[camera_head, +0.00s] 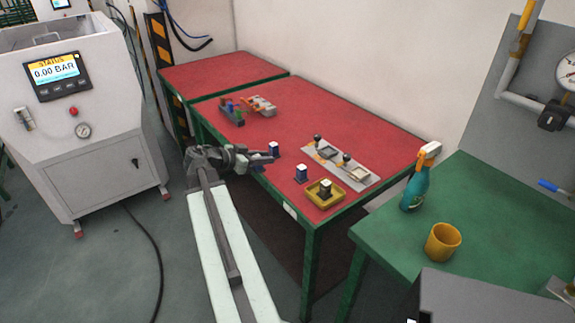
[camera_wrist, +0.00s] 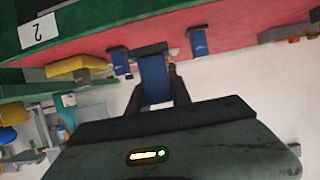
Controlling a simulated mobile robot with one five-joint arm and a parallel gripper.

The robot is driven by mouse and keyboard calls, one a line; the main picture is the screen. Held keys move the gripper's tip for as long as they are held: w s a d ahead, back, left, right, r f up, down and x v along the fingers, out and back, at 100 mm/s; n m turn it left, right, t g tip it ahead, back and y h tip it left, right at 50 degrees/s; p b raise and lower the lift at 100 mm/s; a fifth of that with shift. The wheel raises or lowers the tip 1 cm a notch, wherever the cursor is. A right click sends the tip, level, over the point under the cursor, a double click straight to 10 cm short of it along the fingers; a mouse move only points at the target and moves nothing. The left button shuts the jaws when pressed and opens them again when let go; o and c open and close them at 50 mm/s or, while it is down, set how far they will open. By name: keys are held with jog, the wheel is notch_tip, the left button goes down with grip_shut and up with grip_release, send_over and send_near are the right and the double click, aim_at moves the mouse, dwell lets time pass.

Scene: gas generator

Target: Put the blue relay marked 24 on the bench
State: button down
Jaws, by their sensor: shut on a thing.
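My gripper (camera_wrist: 160,72) is shut on a blue relay (camera_wrist: 155,84) in the wrist view; its marking cannot be read. In the head view my gripper (camera_head: 264,159) is at the near edge of the red-topped bench (camera_head: 330,118). A blue relay (camera_head: 273,149) shows at its fingertips; I cannot tell whether it is the held one. Another blue relay (camera_head: 301,174) stands on the bench to the right. The wrist view shows two more blue relays, one left (camera_wrist: 120,62) and one right (camera_wrist: 199,42) of the held one.
A grey plate (camera_head: 336,172) with two levers lies behind. Several coloured parts (camera_head: 232,112) sit farther left. A green table (camera_head: 490,208) holds a spray bottle (camera_head: 416,185) and yellow cup (camera_head: 443,242).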

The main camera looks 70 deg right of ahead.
jog(key=s+d, duration=0.2)
jog(key=d, duration=0.1)
jog(key=s+d, duration=0.2)
jog(key=d, duration=0.2)
jog(key=s+d+f+b, duration=0.1)
jog(key=s+d, duration=0.1)
jog(key=d, duration=0.1)
jog(key=shift+s+d+f, duration=0.1)
jog(key=shift+s+d, duration=0.15)
jog(key=shift+d, duration=0.1)
notch_tip(320, 180, down, 4)
jog(key=b, duration=0.4)
jog(key=shift+r, duration=0.25)
jog(key=shift+f, duration=0.25)
jog(key=c, duration=1.2)
grip_release()
jog(key=shift+r, duration=0.1)
jog(key=shift+o, duration=0.2)
